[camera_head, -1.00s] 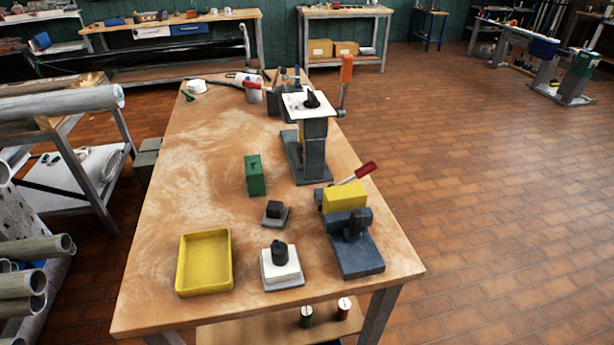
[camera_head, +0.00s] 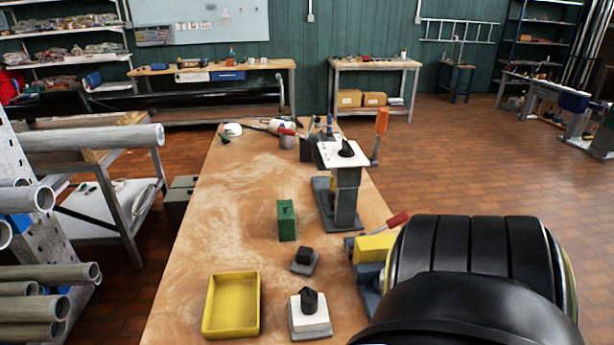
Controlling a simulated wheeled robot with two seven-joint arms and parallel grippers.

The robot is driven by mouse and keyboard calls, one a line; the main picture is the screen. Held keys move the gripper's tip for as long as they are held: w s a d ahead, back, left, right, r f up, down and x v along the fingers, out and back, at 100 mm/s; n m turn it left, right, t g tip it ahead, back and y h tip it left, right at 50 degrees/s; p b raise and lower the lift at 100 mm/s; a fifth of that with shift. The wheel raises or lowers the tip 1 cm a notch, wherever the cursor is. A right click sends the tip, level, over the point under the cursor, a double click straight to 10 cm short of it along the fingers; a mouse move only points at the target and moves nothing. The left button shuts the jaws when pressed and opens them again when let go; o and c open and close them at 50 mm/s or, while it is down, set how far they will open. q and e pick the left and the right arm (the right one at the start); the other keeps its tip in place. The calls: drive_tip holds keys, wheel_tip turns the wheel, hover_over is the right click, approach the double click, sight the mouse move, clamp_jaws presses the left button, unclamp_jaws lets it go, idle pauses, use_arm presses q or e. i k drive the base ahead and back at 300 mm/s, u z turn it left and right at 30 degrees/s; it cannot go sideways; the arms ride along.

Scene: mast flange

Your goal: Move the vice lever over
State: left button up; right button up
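The vice (camera_head: 368,272) stands at the right edge of the wooden table, with a yellow block (camera_head: 374,247) at its top. Its lever has a red handle (camera_head: 398,219) that points up and to the right. A large black part of my own arm covers the lower right and hides much of the vice's grey-blue body. Neither of my grippers shows in the head view.
On the table (camera_head: 240,180) are a yellow tray (camera_head: 207,318), a white block with a black knob (camera_head: 312,320), a small dark block (camera_head: 305,256), a green box (camera_head: 287,221) and a tall stand with a white top (camera_head: 346,196) and orange handle (camera_head: 382,121). The table's left half is mostly clear.

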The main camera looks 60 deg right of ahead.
sight(401, 217)
drive_tip(key=u, duration=0.25)
drive_tip(key=k, duration=2.1)
drive_tip(key=z, duration=1.95)
drive_tip(key=i, duration=1.15)
drive_tip(key=u, duration=0.3)
